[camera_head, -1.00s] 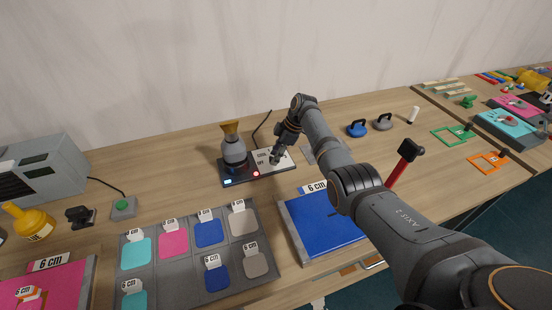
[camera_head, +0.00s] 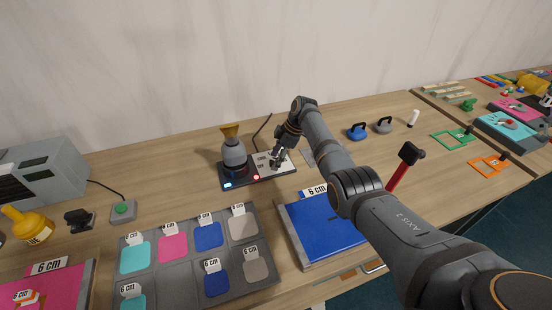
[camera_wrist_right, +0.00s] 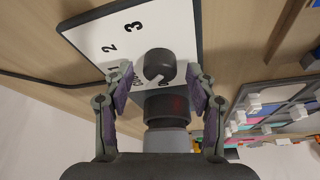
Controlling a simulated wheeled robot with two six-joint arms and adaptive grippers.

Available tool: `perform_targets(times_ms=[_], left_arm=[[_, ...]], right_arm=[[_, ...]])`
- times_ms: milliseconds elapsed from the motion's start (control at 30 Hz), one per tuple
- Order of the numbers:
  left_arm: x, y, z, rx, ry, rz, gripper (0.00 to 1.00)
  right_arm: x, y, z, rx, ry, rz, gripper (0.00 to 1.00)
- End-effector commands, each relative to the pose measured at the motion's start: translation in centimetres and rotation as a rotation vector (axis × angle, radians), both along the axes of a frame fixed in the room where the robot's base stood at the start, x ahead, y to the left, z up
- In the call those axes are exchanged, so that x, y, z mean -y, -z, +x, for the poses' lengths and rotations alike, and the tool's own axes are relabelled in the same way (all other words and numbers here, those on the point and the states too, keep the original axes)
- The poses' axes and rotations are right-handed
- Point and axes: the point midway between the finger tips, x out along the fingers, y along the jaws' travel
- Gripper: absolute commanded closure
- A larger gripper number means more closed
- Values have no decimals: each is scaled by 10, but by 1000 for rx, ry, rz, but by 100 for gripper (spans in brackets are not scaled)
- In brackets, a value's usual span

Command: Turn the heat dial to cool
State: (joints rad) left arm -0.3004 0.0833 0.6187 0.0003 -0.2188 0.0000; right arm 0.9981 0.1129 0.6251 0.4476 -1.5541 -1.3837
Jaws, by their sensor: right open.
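The heat dial is a round black knob (camera_wrist_right: 160,66) on a white panel (camera_wrist_right: 132,32) marked with numbers and a partly covered word, seen in the right wrist view. In the head view the panel (camera_head: 287,167) is the right part of a dark base (camera_head: 240,180), and my gripper hides the dial. My right gripper (camera_wrist_right: 159,73) is open, with one fingertip on each side of the knob and visible gaps between. It also shows over the panel in the head view (camera_head: 276,160). My left gripper is not in view.
A grey flask-like vessel (camera_head: 234,153) with a gold top stands on the base left of my right gripper. A blue pad (camera_head: 325,232) and a grey tray (camera_head: 195,268) lie in front.

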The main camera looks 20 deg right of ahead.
Motion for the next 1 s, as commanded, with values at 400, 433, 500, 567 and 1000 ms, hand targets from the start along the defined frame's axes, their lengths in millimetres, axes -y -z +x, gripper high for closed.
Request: perform_targets(times_ms=[400,433,500,567,1000], left_arm=[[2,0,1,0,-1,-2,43],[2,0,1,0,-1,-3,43],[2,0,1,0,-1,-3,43],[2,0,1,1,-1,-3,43],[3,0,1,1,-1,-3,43]], right_arm=[[33,-81,-8,5,1,-2,43],[35,-86,-9,4,1,-2,43],[39,-96,-10,2,1,-2,43],[41,-102,-11,1,0,0,43],[43,-109,-12,0,0,0,43]])
